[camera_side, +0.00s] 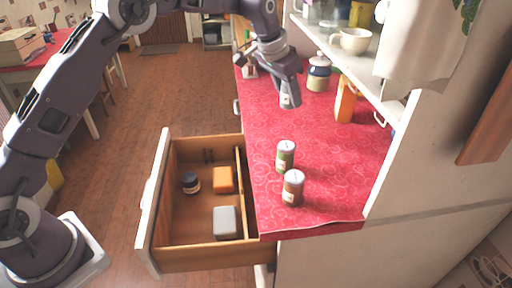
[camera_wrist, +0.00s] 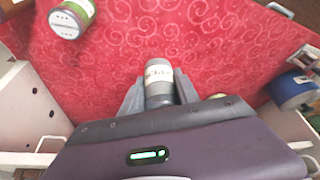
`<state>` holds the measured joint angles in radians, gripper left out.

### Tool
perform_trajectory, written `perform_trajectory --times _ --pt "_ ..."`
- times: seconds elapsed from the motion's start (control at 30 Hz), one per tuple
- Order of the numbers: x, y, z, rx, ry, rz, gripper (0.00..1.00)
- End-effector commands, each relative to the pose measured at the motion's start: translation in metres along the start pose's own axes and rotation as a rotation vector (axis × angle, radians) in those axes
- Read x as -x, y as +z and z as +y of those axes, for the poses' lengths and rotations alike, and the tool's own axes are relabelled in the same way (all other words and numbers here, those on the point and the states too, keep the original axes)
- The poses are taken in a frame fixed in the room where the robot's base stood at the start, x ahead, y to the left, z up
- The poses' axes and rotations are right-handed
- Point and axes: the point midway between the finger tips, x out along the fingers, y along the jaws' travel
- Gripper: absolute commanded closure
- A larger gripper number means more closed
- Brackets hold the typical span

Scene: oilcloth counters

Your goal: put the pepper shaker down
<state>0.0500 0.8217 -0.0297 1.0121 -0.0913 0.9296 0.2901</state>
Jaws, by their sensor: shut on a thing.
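My gripper (camera_side: 289,92) is over the far part of the red counter (camera_side: 330,170). In the wrist view its two fingers (camera_wrist: 159,92) are shut around a small shaker with a pale label and grey ends, the pepper shaker (camera_wrist: 158,75). The fingers hide its sides. In the side view the pepper shaker (camera_side: 290,101) shows only partly, as a grey piece below the fingers. I cannot tell whether it touches the counter.
A green-labelled container (camera_side: 286,157) and a brown one (camera_side: 293,189) stand near the counter's front. An orange carton (camera_side: 346,98) and a jar (camera_side: 319,73) stand beside the shelf (camera_side: 355,66). An open drawer (camera_side: 154,205) juts out at left. The middle counter is clear.

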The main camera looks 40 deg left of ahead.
Motion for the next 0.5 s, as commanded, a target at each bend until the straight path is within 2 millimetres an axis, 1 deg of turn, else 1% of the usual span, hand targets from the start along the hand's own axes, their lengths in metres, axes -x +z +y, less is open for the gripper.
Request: perform_trajectory --times 0.07,0.27,0.37,0.5 --pt "0.008 -0.004 0.0 0.0 0.0 0.003 1.0" --pt "0.048 -0.021 0.0 -0.002 -0.002 0.006 1.0" --pt "0.048 -0.01 0.001 0.068 -0.028 -0.002 1.0" --pt "0.049 0.006 0.001 0.203 -0.086 0.0 1.0"
